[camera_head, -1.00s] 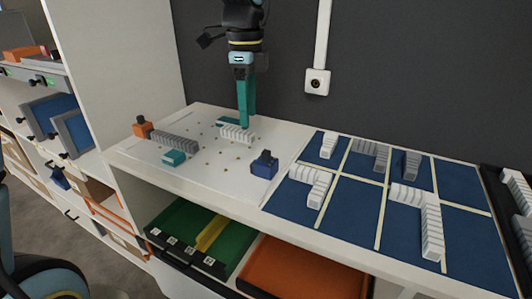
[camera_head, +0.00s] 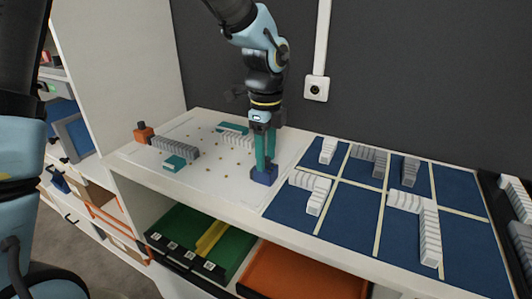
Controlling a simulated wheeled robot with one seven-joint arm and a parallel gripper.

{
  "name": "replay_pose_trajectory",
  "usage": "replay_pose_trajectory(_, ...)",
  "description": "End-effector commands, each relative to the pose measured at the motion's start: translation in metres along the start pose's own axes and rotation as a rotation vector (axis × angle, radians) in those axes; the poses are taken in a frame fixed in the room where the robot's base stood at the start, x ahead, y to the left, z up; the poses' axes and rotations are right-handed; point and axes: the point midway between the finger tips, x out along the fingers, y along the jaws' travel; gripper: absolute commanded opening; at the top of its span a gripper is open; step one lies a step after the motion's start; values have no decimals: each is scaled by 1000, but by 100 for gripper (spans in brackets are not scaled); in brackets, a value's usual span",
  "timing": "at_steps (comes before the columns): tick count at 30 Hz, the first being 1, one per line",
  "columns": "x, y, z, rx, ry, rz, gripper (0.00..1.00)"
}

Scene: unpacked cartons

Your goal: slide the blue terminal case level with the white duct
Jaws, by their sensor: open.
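The blue terminal case (camera_head: 264,178) sits at the front right of the white board (camera_head: 218,185), close to the board's right edge. My gripper (camera_head: 264,164) points down over it with its two teal fingers apart. The fingertips are at the case's top and hide part of it; whether they touch it I cannot tell. The white duct (camera_head: 238,141), a ribbed strip, lies farther back on the board, behind and left of the case. My fingers stand just right of the duct's right end in the picture.
A grey ribbed strip (camera_head: 175,147), an orange block (camera_head: 143,132) and teal blocks (camera_head: 174,163) are on the board's left and back. A blue grid mat (camera_head: 345,222) with white and grey ribbed pieces lies to the right. The board's front middle is clear.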

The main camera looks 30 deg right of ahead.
Motion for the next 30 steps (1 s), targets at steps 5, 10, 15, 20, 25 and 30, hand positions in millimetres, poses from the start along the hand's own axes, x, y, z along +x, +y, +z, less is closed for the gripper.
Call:
replay_pose_trajectory(5, 1, 0, 0, -1, 0, -1, 52)
replay_pose_trajectory(10, 1, 0, 0, -1, 0, -1, 45)
replay_pose_trajectory(15, 1, 0, 0, -1, 0, -1, 26)
replay_pose_trajectory(20, 1, 0, 0, -1, 0, -1, 8)
replay_pose_trajectory(25, 1, 0, 0, -1, 0, -1, 0)
replay_pose_trajectory(30, 1, 0, 0, -1, 0, -1, 0)
